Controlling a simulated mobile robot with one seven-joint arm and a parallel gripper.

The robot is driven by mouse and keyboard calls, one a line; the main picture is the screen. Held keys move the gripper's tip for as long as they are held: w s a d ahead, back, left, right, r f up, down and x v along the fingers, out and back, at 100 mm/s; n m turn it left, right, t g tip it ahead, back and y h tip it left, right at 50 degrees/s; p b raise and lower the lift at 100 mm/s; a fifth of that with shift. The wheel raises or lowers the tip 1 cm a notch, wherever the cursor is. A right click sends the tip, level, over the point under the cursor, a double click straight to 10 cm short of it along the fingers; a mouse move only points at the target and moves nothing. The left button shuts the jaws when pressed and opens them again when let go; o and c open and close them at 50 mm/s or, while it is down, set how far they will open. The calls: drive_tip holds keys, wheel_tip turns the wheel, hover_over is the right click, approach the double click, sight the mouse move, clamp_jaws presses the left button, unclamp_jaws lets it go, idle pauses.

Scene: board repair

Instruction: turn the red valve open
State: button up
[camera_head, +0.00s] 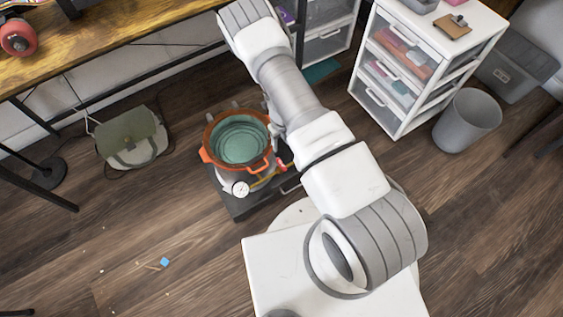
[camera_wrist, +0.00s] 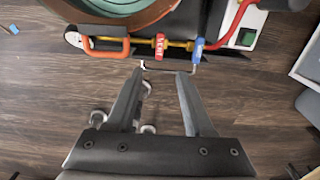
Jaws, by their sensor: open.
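The red valve handle (camera_wrist: 160,46) sits on a brass pipe (camera_wrist: 178,44) at the top middle of the wrist view and carries pale lettering. A blue handle (camera_wrist: 197,52) is on the same pipe, just to its right. My gripper (camera_wrist: 163,74) is open and empty. Its fingertips appear just below the red handle in the picture, apart from it, with a gap between them. In the head view my arm hides the gripper, and only a small red part (camera_head: 281,164) shows beside the pot.
An orange pot (camera_head: 207,133) with a teal inside stands on a dark base (camera_head: 238,208) with a white gauge (camera_head: 240,189). A red hose (camera_wrist: 236,22) curves right of the blue handle. A drawer unit (camera_head: 395,115) and a grey bin (camera_head: 467,122) stand right. A bag (camera_head: 133,140) lies left.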

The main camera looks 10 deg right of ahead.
sight(281, 164)
wheel_tip(281, 164, down, 15)
drive_tip(key=b, duration=0.4)
drive_tip(key=shift+f, duration=0.15)
clamp_jaws()
